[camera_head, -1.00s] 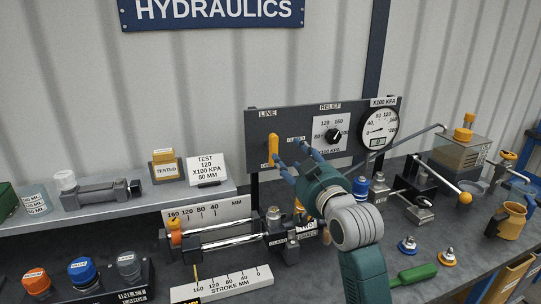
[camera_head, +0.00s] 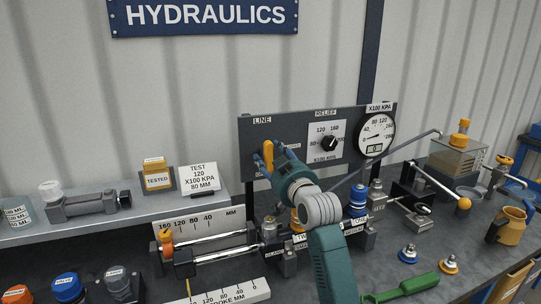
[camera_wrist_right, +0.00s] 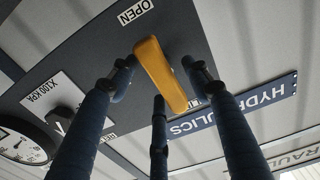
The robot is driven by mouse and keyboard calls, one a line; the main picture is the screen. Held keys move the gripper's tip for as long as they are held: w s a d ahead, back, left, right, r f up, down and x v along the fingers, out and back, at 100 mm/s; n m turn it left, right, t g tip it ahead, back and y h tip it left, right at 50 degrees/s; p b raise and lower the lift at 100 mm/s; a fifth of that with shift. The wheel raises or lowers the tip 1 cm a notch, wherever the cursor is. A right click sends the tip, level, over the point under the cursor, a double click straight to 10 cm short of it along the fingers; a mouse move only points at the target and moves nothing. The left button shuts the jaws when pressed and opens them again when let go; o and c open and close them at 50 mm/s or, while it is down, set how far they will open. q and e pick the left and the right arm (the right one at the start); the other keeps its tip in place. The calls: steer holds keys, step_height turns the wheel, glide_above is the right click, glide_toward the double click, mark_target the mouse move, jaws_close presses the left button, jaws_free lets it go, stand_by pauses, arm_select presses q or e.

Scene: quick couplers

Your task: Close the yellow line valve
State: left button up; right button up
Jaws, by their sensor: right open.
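The yellow line valve handle (camera_head: 267,152) is on the dark panel (camera_head: 307,170), under the LINE label, and stands about upright. My right gripper (camera_head: 266,159) is at the handle, its fingers open. In the right wrist view the handle (camera_wrist_right: 161,75) lies between the spread blue fingers (camera_wrist_right: 160,78), with two fingers on opposite sides and one in front; I cannot tell whether any touches it. An OPEN label (camera_wrist_right: 136,12) shows beyond one end of the handle. My left gripper is not in view.
Right of the handle are the relief knob (camera_head: 330,143) and the pressure gauge (camera_head: 375,135). A long lever (camera_head: 400,153) and blue-capped fittings (camera_head: 358,199) stand right of my arm. A cylinder with scale (camera_head: 205,240) lies below left.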

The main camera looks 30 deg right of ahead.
steer(key=shift+w+d+r, duration=0.1)
steer(key=shift+w, duration=0.35)
steer(key=shift+c, duration=0.3)
steer(key=c, duration=1.1)
